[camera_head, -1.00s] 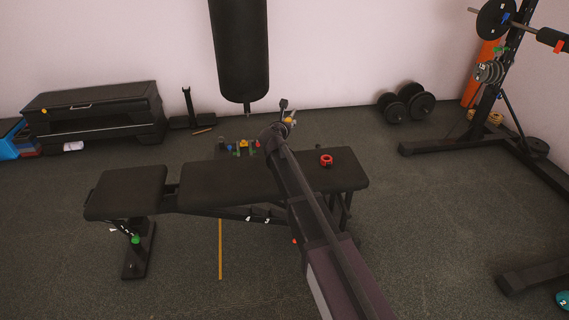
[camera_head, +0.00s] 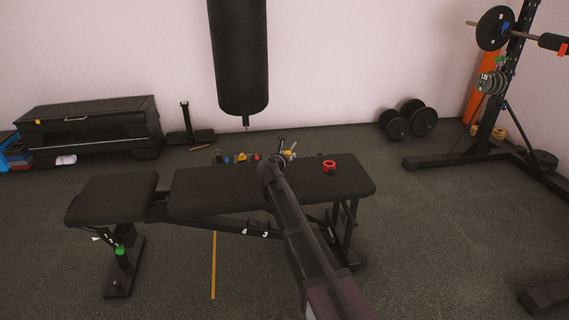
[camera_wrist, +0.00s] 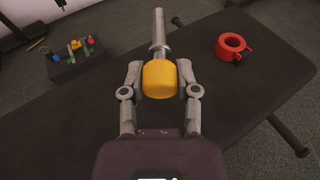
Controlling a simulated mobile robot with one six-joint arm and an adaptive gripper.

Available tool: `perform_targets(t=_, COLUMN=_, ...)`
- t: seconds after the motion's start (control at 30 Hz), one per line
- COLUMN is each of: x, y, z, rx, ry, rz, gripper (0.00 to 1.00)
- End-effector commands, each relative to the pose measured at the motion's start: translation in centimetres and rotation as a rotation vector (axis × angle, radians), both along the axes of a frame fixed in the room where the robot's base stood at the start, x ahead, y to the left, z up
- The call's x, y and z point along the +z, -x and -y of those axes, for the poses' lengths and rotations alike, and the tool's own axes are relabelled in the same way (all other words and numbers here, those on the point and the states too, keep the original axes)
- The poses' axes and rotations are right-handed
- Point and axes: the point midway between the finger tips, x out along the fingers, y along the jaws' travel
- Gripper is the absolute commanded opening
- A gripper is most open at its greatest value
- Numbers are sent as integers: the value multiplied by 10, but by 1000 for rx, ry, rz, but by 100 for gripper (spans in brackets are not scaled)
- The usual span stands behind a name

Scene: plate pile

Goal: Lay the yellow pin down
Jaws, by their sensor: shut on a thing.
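The yellow pin (camera_wrist: 159,79) has a rounded yellow head and a grey metal shaft that points away from me. In the wrist view my gripper (camera_wrist: 160,92) is shut on its yellow head, one finger at each side. The pin is held over the black padded bench (camera_wrist: 85,128); I cannot tell how high. In the head view my gripper (camera_head: 283,153) is small at the far side of the bench, with the yellow pin (camera_head: 289,154) beside it, partly hidden by my arm.
A red ring-shaped collar (camera_wrist: 232,46) lies on the bench, right of the pin. A dark box (camera_wrist: 77,66) with several small coloured parts stands beyond the bench at left. A punching bag (camera_head: 238,60) hangs behind. The bench's left part is clear.

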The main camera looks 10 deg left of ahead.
Motion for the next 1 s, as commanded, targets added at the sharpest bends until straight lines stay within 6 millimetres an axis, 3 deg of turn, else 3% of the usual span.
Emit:
perform_targets(t=0.63, x=-6, y=0, z=0, rx=-1, ry=0, rz=0, gripper=0)
perform_targets(t=1.0, x=-26, y=0, z=0, rx=-1, ry=0, rz=0, gripper=0)
